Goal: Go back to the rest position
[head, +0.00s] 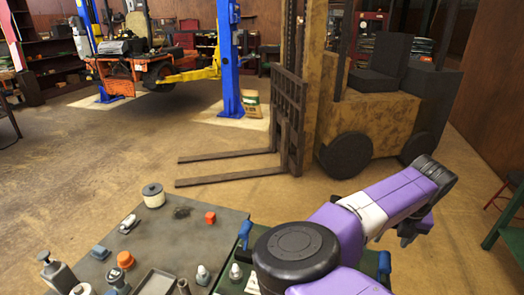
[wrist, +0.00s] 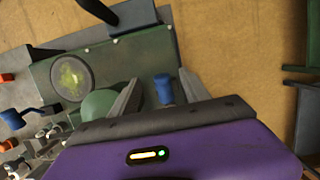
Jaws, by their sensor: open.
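My purple arm reaches across the right of the head view. My gripper (head: 415,234) is at its far end, above the floor side of the console, with its fingers pointing down. In the wrist view my gripper (wrist: 160,77) shows two grey fingers spread apart with nothing clamped. A blue-topped lever (wrist: 163,90) shows in the gap between them; I cannot tell how far below it is. A green dome (wrist: 100,107) lies beside the left finger. A blue handle (head: 384,262) also shows beside my arm in the head view.
A grey worktop (head: 190,225) with knobs, bottles and an orange-red block (head: 210,217) is at front left. A yellow forklift (head: 370,115) stands behind, its forks (head: 225,165) low over the floor. A blue lift post (head: 229,60) and an orange mower (head: 135,70) are further back. A green bench (head: 505,225) is at right.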

